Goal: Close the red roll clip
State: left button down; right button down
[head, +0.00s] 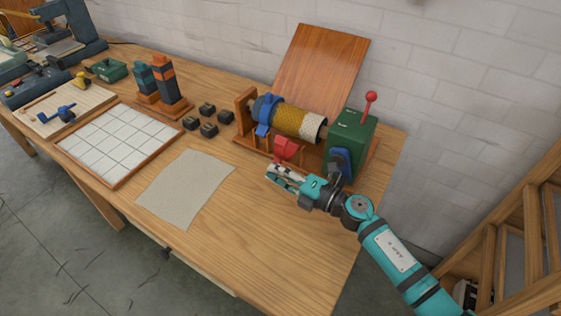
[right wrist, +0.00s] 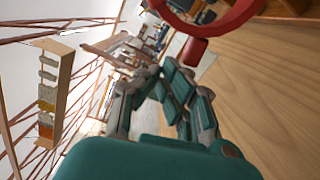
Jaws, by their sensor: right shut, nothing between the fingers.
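The red roll clip (head: 286,149) hangs low at the front of the roll stand, below the yellow and patterned roll (head: 298,121), and does not wrap over the roll's top. In the right wrist view a curved red band with a tab (right wrist: 196,49) shows at the top, close to the fingers. A blue clip (head: 264,114) sits around the roll's left end. My right gripper (head: 270,174) is shut and empty, just in front of and below the red clip; its fingers also show in the right wrist view (right wrist: 165,85). My left gripper is out of view.
A green box (head: 350,135) with a red-knobbed lever stands right of the roll, behind my right arm. A grey cloth (head: 186,188), a white gridded tray (head: 118,143) and several small dark blocks (head: 208,130) lie left. The front right tabletop (head: 275,235) is clear.

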jog(key=shift+w+d+r, duration=0.1)
jog(key=shift+w+d, duration=0.15)
jog(key=shift+w, duration=0.3)
jog(key=shift+w+d+r, duration=0.1)
jog(key=shift+w+d, duration=0.15)
jog(key=shift+w, duration=0.25)
jog(key=shift+w+d+r+m+p, duration=0.1)
jog(key=shift+r+m+p, duration=0.3)
jog(key=shift+p, duration=0.25)
jog(key=shift+r, duration=0.2)
